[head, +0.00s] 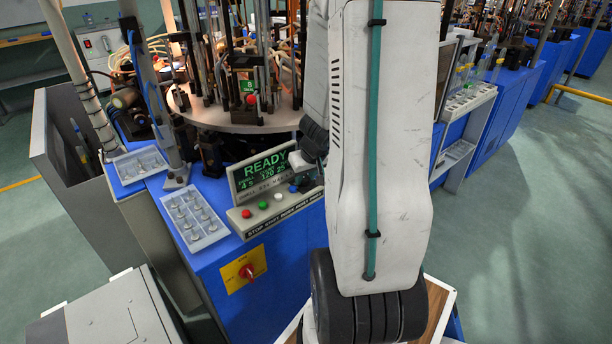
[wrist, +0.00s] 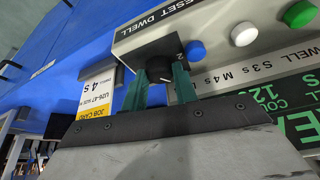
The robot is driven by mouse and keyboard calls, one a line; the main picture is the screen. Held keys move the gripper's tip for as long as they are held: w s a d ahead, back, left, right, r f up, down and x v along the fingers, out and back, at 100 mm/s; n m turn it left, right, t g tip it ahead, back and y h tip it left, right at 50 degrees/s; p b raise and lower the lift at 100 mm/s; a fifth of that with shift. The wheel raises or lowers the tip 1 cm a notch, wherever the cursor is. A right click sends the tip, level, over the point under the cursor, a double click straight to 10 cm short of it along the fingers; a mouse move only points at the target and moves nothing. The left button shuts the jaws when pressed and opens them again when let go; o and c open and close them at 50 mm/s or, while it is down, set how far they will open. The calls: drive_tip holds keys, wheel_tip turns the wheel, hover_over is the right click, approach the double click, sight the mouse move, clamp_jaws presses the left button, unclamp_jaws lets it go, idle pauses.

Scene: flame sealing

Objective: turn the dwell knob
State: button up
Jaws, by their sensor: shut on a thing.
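The dark dwell knob (wrist: 158,66) sits on the pale control panel (wrist: 128,40) under the word DWELL, beside the blue button. My gripper (wrist: 160,84) has its two green fingers on either side of the knob, shut on it. The fingers hide part of the knob, and I cannot tell its exact setting. In the head view my arm covers most of the gripper, and the knob cannot be made out there. The display (head: 265,172) reads READY, with smaller green lines below. A job card (wrist: 96,100) by the panel reads 4 S.
Red (head: 246,213), green (head: 263,205), white (head: 278,196) and blue (head: 293,188) buttons line the panel close to my gripper. A red rotary switch (head: 247,272) on a yellow plate is below. A tray (head: 194,217) of small parts lies left of the panel.

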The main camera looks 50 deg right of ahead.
drive_tip(key=shift+m+h, duration=0.3)
drive_tip(key=shift+m, duration=0.4)
drive_tip(key=o, duration=1)
drive_tip(key=shift+c, duration=0.2)
drive_tip(key=v, duration=0.7)
drive_tip(key=shift+r, duration=0.4)
drive_tip(key=shift+a, duration=0.1)
